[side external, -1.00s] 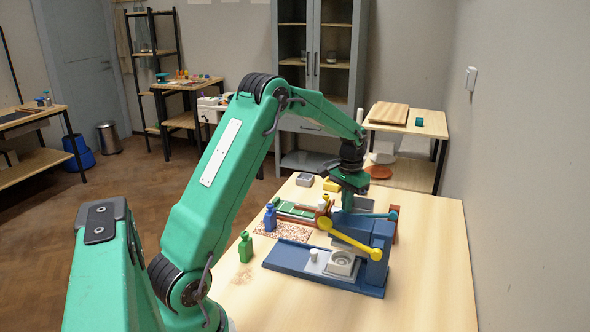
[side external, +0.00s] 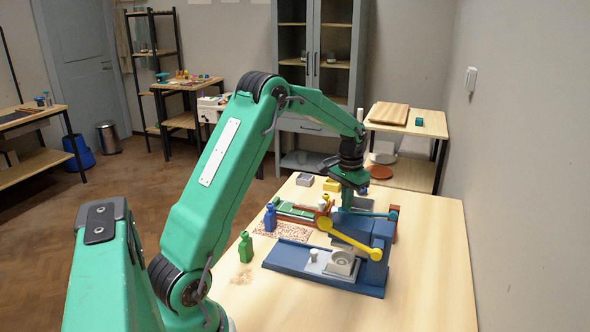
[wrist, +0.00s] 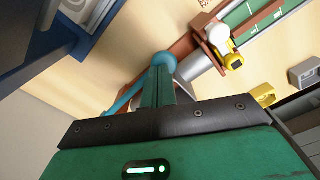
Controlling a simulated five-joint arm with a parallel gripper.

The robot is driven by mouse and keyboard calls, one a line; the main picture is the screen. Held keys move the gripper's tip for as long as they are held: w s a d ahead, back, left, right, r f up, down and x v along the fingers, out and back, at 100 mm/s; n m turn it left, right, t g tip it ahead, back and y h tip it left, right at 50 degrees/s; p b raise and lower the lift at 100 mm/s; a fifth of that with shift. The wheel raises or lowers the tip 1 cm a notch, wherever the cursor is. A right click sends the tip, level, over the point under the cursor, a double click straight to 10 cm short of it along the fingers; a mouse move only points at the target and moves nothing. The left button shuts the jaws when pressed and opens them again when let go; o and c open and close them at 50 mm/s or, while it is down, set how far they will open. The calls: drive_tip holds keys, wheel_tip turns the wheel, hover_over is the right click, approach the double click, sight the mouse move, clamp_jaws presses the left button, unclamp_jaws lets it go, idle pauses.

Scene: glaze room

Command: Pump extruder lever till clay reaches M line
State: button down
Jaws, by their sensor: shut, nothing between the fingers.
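The blue extruder (side external: 374,275) stands on the table with a yellow lever arm (side external: 350,240) slanting across its front. A teal lever (side external: 375,214) runs behind it; its teal ball end (wrist: 163,60) shows in the wrist view. My gripper (side external: 347,207) points down at the far side of the extruder. In the wrist view my gripper (wrist: 162,84) is shut, its fingertips close to the teal ball; I cannot tell whether they touch. A green marked strip (wrist: 240,18) lies along a brown trough (wrist: 202,33). The M line and the clay cannot be made out for certain.
A blue bottle (side external: 270,218) and a green bottle (side external: 245,248) stand left of the extruder, near a speckled mat (side external: 292,233). A grey box (side external: 305,180) and a yellow block (side external: 332,185) sit at the back. The table's front right is clear.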

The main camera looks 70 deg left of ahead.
wheel_tip(320, 180, up, 8)
idle(1.0)
drive_tip(key=shift+r, duration=0.2)
idle(0.5)
wheel_tip(320, 180, up, 5)
drive_tip(key=shift+f, duration=0.15)
idle(0.4)
drive_tip(key=shift+d, duration=0.1)
